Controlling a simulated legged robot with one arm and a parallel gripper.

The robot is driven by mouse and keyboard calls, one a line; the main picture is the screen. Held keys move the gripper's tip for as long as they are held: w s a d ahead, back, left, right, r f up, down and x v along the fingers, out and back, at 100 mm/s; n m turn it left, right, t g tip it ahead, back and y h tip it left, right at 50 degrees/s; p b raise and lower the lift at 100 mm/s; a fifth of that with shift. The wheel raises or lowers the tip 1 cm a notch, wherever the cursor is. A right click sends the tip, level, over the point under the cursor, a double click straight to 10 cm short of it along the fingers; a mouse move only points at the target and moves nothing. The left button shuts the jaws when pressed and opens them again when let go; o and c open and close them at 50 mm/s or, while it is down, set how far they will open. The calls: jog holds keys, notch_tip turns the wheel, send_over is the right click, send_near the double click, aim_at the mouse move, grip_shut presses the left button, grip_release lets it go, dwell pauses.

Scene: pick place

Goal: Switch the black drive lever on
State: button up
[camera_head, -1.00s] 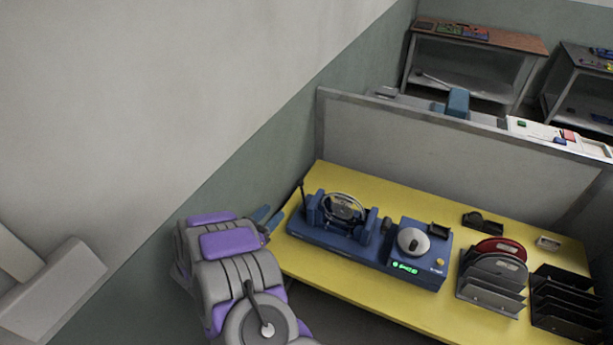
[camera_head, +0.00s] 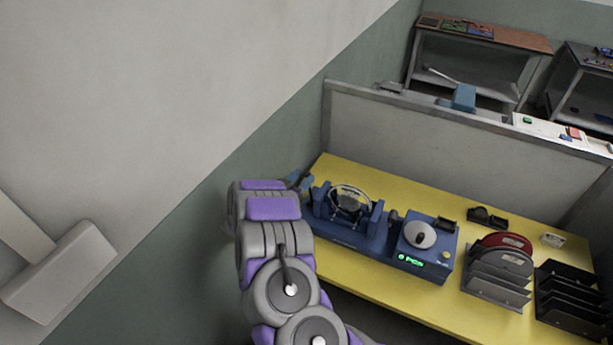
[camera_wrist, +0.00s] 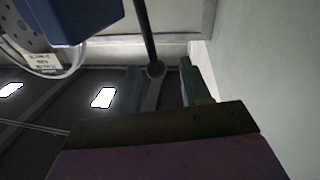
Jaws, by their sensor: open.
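The black drive lever (camera_wrist: 147,30) shows in the wrist view as a dark rod with a ball knob at its end. It stands at the left end of the blue machine (camera_head: 345,235) on the yellow table; in the head view my gripper mostly hides it. My gripper (camera_head: 300,182) is open at the machine's left end. In the wrist view its blue-grey fingers (camera_wrist: 162,88) lie on either side of the knob in the picture. I cannot tell whether they touch it or how far they reach past it. A steering-wheel-like ring (camera_head: 350,200) sits on the machine.
The yellow table (camera_head: 350,272) also bears a unit with a round silver lid (camera_head: 420,235) and a green display, red and grey discs in a rack (camera_head: 498,285), and a black rack (camera_head: 570,300). A grey partition (camera_head: 440,140) stands behind, a wall to the left.

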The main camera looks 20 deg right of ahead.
jog(key=shift+s+x, duration=0.15)
jog(key=shift+x, duration=0.7)
jog(key=shift+s+x, duration=0.2)
jog(key=shift+x, duration=0.7)
jog(key=shift+a, duration=0.55)
jog(key=c, duration=0.8)
jog(key=shift+d, duration=0.2)
grip_shut()
